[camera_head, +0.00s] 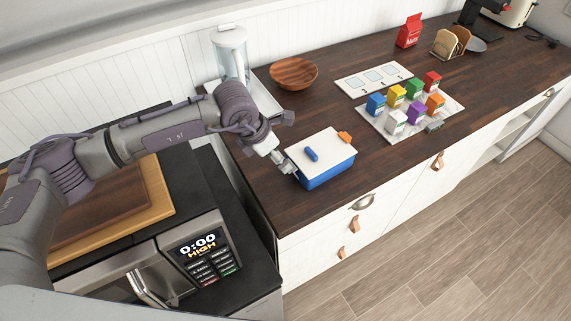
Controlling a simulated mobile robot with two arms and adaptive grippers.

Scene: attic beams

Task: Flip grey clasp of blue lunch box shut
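The lunch box has a blue body (329,174), a white lid (322,150) and a blue handle (311,154) on top. It stands upright near the counter's front edge. An orange clasp (345,137) shows at its right end. The grey clasp cannot be told apart from my gripper at the left end. My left gripper (288,167) reaches in from the left, with its tip at or very close to that end. Its fingers are too small and overlapped to show whether they are open or shut. My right gripper is not in view.
A wooden bowl (294,73) and a clear canister (230,54) stand behind. Several coloured boxes, including a purple one (413,112), sit on a pale mat (380,127) to the right. A microwave (203,258) is at lower left. Dark countertop (375,165) right of the lunch box is clear.

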